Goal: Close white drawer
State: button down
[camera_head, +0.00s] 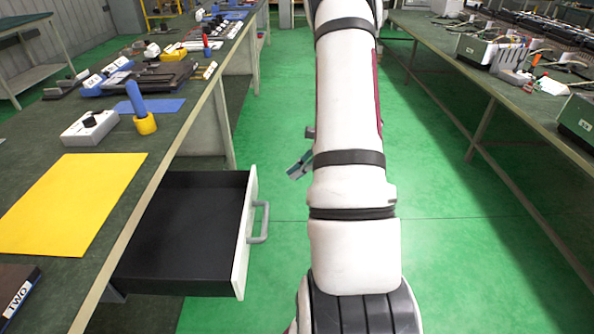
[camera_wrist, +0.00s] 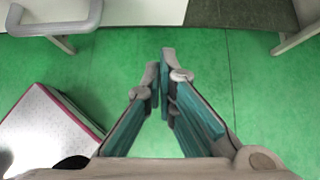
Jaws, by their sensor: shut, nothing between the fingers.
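The white drawer (camera_head: 243,235) is pulled out from under the left workbench, and its dark inside looks empty. Its grey handle (camera_head: 260,222) faces right, towards the aisle. In the wrist view, the handle (camera_wrist: 58,24) is at the top left, in front of the white drawer front (camera_wrist: 142,10). My gripper (camera_head: 299,166) is beyond the drawer and to the right of it in the head view, partly hidden by my arm. In the wrist view, my gripper (camera_wrist: 160,62) has its fingertips together with nothing between them. It is apart from the handle.
The left workbench (camera_head: 165,158) holds a yellow sheet (camera_head: 70,203), a white switch box (camera_head: 90,129) and a blue-handled tool in a yellow base (camera_head: 145,124). Another workbench (camera_head: 440,45) stands at the right. The green floor between them is clear.

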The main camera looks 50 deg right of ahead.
aim_at(184, 195)
jog(key=w+a+f, duration=0.4)
jog(key=w+a, duration=0.1)
jog(key=w, duration=0.1)
jog(key=shift+w+f, duration=0.15)
jog(key=shift+w, duration=0.15)
jog(key=shift+a, duration=0.1)
jog(key=w+a+b, duration=0.1)
jog(key=w+a, duration=0.4)
jog(key=w, duration=0.2)
jog(key=w+a+b, duration=0.2)
jog(key=w+a, duration=0.3)
jog(key=w, duration=0.1)
jog(key=w+a+b, duration=0.2)
jog(key=w+a, duration=0.4)
jog(key=w, duration=0.1)
jog(key=shift+w, duration=0.3)
jog(key=shift+w+a, duration=0.15)
jog(key=shift+a, duration=0.05)
